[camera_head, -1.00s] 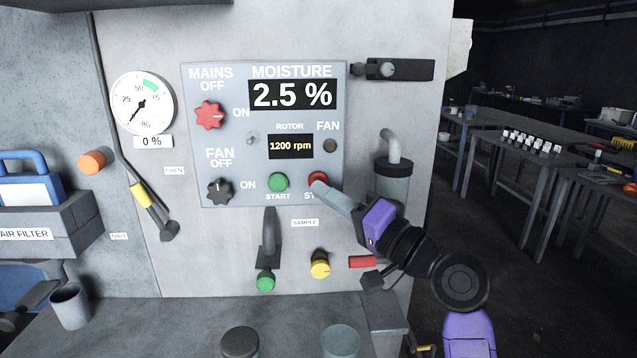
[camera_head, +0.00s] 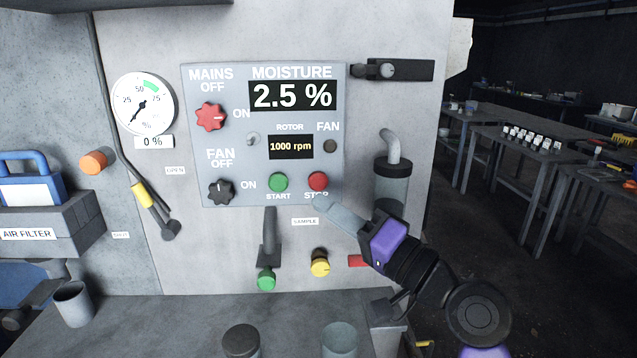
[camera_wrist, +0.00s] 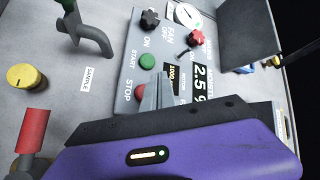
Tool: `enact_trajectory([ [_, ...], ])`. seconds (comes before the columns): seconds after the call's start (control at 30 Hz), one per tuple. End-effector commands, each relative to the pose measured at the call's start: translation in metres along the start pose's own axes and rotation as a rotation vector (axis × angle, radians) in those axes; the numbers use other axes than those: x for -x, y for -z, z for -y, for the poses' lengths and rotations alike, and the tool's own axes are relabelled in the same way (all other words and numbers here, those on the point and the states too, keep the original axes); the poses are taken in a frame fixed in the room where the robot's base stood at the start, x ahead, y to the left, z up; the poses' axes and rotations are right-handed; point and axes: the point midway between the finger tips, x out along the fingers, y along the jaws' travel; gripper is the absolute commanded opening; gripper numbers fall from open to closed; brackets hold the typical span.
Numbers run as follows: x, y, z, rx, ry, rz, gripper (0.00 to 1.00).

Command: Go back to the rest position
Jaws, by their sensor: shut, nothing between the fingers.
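My gripper (camera_head: 322,203) is shut and empty. Its fingertips are just below the red STOP button (camera_head: 317,180) on the grey control panel (camera_head: 225,140), with the button's face in view above them. In the wrist view the closed fingers (camera_wrist: 155,92) point toward the panel beside the red STOP button (camera_wrist: 140,91). The green START button (camera_head: 278,181) is to the left of STOP. The rotor display (camera_head: 291,147) reads 1000 rpm and the moisture display (camera_head: 292,95) reads 2.5 %.
Below the panel are a grey lever (camera_head: 270,235), a green knob (camera_head: 266,280) and a yellow knob (camera_head: 320,263). A red handle (camera_head: 357,261) is close under my wrist. A clear cylinder (camera_head: 391,187) stands to the right. The floor at far right is open, with tables behind.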

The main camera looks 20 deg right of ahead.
Motion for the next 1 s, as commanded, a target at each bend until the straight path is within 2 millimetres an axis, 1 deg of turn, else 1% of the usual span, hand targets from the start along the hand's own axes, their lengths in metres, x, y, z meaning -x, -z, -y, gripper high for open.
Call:
enact_trajectory([
  [0.57,0.0,0.0,0.0,0.006,0.001,-0.001,0.0],
  [0.67,0.0,0.01,0.002,0.037,0.007,-0.039,0.0],
  [0.77,0.003,0.032,0.007,0.118,0.005,-0.13,0.0],
  [0.8,0.007,0.04,0.007,0.161,-0.003,-0.176,0.0],
  [0.87,0.019,0.045,-0.002,0.22,-0.036,-0.24,0.0],
  [1.0,0.046,0.04,-0.025,0.322,-0.114,-0.331,0.0],
])
